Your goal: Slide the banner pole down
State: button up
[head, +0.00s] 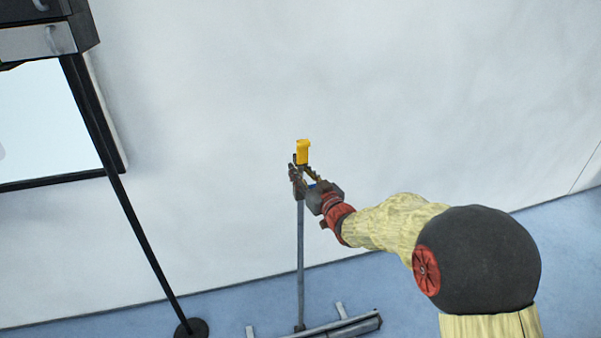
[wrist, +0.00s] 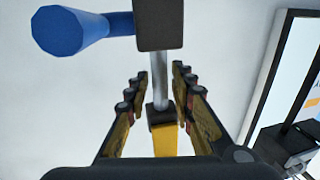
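The banner pole (head: 300,245) stands upright in front of the wall, with a yellow piece (head: 303,151) at its top. In the wrist view its grey shaft (wrist: 159,80) runs between a dark block (wrist: 161,25) and a dark collar beside the yellow piece (wrist: 166,140). A blue knob (wrist: 68,30) sticks out beside the dark block. My gripper (head: 304,175) is at the upper part of the pole, just below the yellow piece. In the wrist view its fingers (wrist: 159,76) stand on both sides of the shaft, apart, with gaps visible. Contact farther back is unclear.
The pole's grey base (head: 335,328) rests on the blue floor. To the left, a black slanting post (head: 130,205) stands on a round foot, near a dark-framed panel (head: 50,125) and a dark box (head: 45,40). The wall right of the pole is bare.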

jog(key=shift+o, duration=0.5)
jog(key=shift+s+d, duration=0.1)
jog(key=v, duration=1.1)
jog(key=shift+s+d, duration=0.2)
jog(key=shift+s, duration=0.1)
jog(key=shift+c, duration=0.5)
